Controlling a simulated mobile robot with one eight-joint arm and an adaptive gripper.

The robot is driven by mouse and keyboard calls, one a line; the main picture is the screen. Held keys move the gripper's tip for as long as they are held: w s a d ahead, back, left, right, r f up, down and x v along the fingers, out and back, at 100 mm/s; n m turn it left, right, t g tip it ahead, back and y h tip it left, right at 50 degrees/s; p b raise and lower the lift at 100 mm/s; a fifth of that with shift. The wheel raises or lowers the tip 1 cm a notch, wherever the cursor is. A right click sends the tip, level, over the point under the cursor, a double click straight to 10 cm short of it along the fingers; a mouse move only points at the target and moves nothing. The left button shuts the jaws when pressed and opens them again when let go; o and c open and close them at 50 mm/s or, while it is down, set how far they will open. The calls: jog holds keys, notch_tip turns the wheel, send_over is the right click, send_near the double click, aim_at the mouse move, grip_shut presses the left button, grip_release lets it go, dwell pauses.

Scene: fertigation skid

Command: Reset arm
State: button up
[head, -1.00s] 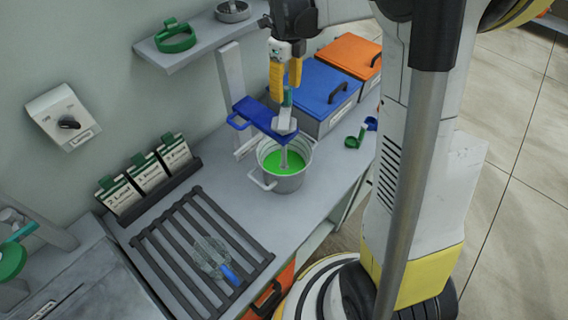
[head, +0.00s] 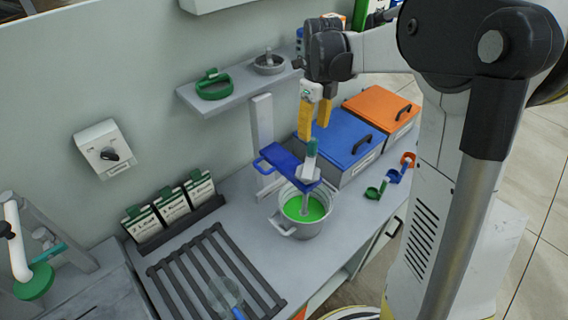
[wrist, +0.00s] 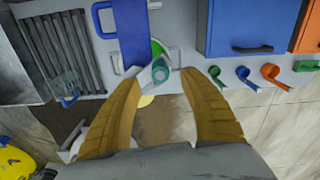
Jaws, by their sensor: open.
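My gripper (head: 314,117) is open and empty, with yellow fingers pointing down. It is above the stirrer (head: 310,165), a grey block with a teal-green top that stands upright at the blue bracket (head: 284,160). The stirrer's shaft reaches into a metal pot (head: 298,231) of bright green liquid (head: 304,208). In the wrist view the teal top (wrist: 160,70) shows between and beyond the spread fingers (wrist: 163,105), apart from them.
A blue-lidded box (head: 338,139) and an orange-lidded box (head: 381,109) stand behind the pot. Coloured scoops (head: 393,176) lie right of it. A dark rack (head: 205,270) holds a clear strainer-like item (head: 224,294). A wall shelf (head: 235,90) is close left of my arm.

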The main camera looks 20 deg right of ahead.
jog(key=shift+s+a+n+b, duration=0.3)
jog(key=shift+n+b, duration=0.1)
jog(key=shift+n, duration=0.1)
jog(key=s+a+n+b, duration=0.1)
jog(key=n, duration=0.1)
jog(key=s+a+n+t+b, duration=0.1)
jog(key=s+n, duration=0.1)
jog(key=n, duration=0.1)
jog(key=s+a+n+t+b, duration=0.1)
jog(key=s+n+b, duration=0.1)
jog(key=shift+s+a+n, duration=0.1)
jog(key=shift+s+n, duration=0.1)
jog(key=shift+n, duration=0.1)
jog(key=s+a+f+n+t+b, duration=0.2)
jog(key=s+a+f+n+b, duration=0.1)
jog(key=s+n, duration=0.4)
jog(key=s+a+f+n+t+b, duration=0.3)
jog(key=s+f+n+b, duration=0.2)
jog(key=n, duration=0.9)
jog(key=shift+s+f+n+b, duration=0.35)
jog(key=shift+s+b, duration=0.25)
jog(key=shift+s, duration=0.5)
